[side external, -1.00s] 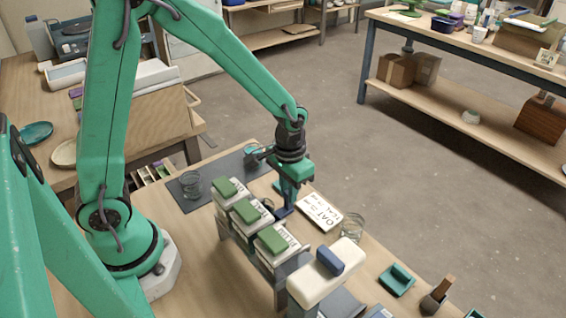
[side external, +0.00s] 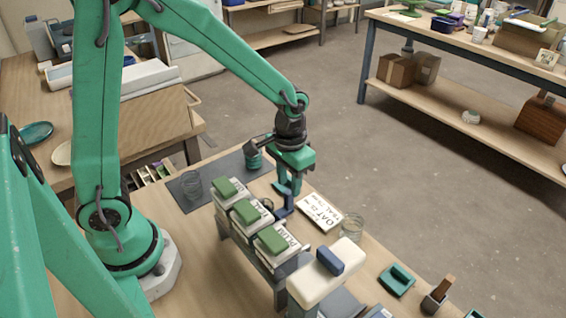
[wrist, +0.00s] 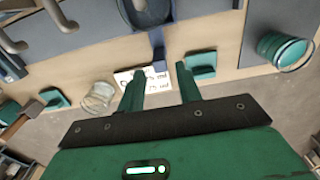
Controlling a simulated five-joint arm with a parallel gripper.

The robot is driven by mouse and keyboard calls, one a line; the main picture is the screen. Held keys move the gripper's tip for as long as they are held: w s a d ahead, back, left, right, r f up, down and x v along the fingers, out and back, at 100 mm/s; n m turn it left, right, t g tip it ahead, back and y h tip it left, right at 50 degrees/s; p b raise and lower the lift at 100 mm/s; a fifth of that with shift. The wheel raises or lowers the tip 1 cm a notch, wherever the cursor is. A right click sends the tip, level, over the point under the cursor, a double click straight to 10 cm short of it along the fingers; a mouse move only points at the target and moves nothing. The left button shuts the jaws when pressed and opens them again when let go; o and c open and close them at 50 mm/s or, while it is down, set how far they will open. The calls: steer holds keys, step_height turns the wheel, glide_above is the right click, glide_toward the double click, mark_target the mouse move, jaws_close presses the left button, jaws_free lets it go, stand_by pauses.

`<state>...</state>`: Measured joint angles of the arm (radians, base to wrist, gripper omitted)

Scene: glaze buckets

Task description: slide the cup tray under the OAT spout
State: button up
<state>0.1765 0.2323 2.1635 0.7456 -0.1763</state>
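The blue cup tray (side external: 285,204) stands at the right side of the bucket rack, with its upright handle outermost; the buckets hide most of it. In the wrist view its handle (wrist: 157,45) points toward my gripper. My gripper (side external: 287,190) is open and empty, just beyond the handle. In the wrist view its fingers (wrist: 160,78) are apart, with the handle's end near the gap between them. Three pale buckets (side external: 275,240) with green lids stand in a row on the rack. I cannot read their labels well enough to tell which is OAT.
A card (side external: 320,212) reading OAT lies right of the tray, near a clear glass (side external: 351,227). A teal block (wrist: 200,65) lies near my fingers. A dark mat (side external: 222,172) holds a glass jar (side external: 191,184) and a teal-filled glass (wrist: 283,50).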

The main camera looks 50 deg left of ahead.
steer(key=shift+r, duration=2)
steer(key=shift+s+a+r, duration=0.2)
steer(key=shift+r, duration=0.35)
steer(key=s+a+r+t, duration=0.5)
steer(key=s+a+r, duration=0.1)
steer(key=s+r, duration=0.5)
steer(key=shift+s+r+t, duration=0.25)
steer(key=shift+s+t, duration=0.05)
steer(key=shift+s, duration=0.45)
